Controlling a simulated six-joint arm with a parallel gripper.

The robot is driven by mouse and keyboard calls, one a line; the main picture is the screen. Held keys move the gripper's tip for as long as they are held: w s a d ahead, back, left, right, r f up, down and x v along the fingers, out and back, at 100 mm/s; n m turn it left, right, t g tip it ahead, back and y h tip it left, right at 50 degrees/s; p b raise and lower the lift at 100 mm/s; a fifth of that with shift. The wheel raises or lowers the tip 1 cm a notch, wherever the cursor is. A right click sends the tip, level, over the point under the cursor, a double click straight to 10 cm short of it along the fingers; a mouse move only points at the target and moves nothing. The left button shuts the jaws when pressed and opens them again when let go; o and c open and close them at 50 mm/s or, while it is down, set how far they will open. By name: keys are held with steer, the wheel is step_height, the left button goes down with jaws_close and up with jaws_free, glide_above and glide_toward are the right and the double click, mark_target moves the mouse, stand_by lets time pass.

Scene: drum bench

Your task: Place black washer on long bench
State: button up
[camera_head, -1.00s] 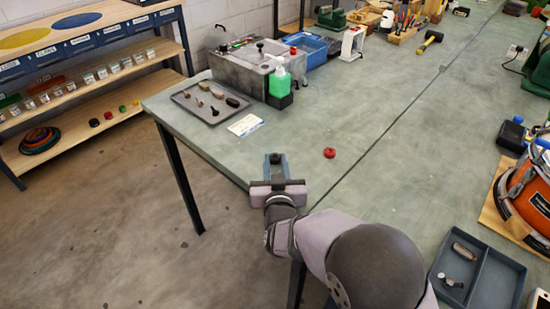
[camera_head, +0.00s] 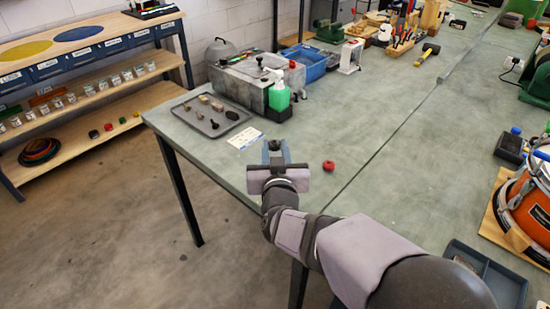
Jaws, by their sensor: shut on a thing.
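My gripper (camera_head: 276,151) is over the near left part of the long grey-green bench (camera_head: 380,115). Its jaws are shut on a small dark thing (camera_head: 274,146), which looks like the black washer. The washer is mostly hidden by the fingers, and I cannot tell whether it touches the bench top. A red ring-shaped piece (camera_head: 329,165) lies on the bench just right of my gripper.
A grey tray (camera_head: 190,123) with small parts and a white card (camera_head: 245,138) lie to the left. A green bottle (camera_head: 279,95) stands by a grey parts washer (camera_head: 245,85). An orange machine (camera_head: 528,195) is at the right. The bench middle is clear.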

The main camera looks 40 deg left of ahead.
step_height(320, 180, up, 16)
steer(key=p, duration=1.5)
steer(key=shift+f, duration=0.15)
steer(key=shift+f, duration=0.15)
step_height(320, 180, down, 15)
steer(key=b, duration=1.5)
steer(key=shift+f, duration=4.8)
steer(key=shift+f, duration=0.15)
steer(key=shift+f+b, duration=0.15)
steer(key=shift+b, duration=0.2)
steer(key=o, duration=1)
